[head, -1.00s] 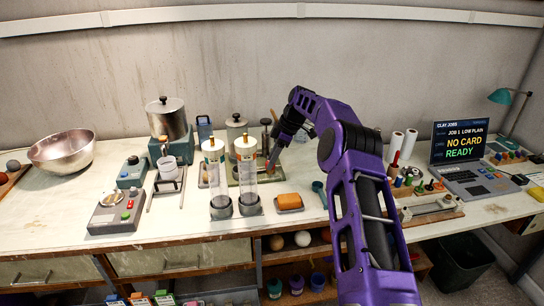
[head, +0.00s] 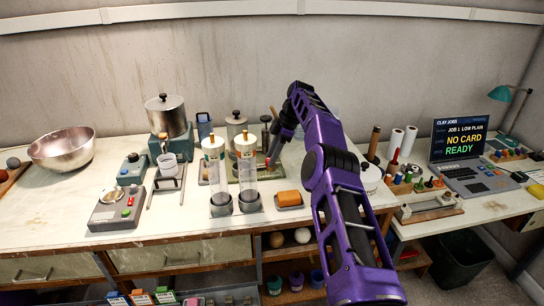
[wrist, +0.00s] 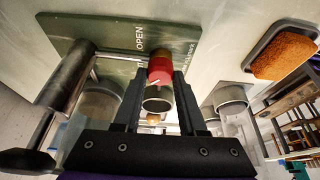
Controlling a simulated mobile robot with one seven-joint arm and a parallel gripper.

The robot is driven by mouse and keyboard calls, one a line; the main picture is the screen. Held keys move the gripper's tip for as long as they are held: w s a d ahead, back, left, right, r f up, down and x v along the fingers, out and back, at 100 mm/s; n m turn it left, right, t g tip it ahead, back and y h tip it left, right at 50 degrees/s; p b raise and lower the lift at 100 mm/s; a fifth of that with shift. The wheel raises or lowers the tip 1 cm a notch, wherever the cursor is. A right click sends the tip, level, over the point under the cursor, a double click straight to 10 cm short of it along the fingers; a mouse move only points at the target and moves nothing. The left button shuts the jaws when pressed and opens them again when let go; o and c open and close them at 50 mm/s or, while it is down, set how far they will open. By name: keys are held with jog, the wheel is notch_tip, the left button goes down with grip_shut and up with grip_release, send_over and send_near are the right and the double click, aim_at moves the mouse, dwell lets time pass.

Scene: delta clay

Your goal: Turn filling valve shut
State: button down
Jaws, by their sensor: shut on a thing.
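The filling valve is a red knob (wrist: 160,68) with a white line on it, at the edge of a green plate (wrist: 110,35) in the wrist view. The plate reads OPEN beside the knob; other lettering is partly hidden. My gripper (wrist: 157,82) has one finger on each side of the red knob and is shut on it. In the head view my gripper (head: 271,160) reaches down to the bench behind the clear cylinders, and the knob is mostly hidden there.
Two clear cylinders with white tops (head: 214,165) stand just in front and left of my gripper. An orange block on a tray (head: 289,198) lies to the right. A metal pot (head: 168,118) stands at the back left. A laptop (head: 461,150) reads NO CARD READY.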

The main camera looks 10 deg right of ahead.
dwell(0.4)
jog(key=shift+c, duration=2.3)
grip_release()
jog(key=shift+r, duration=0.1)
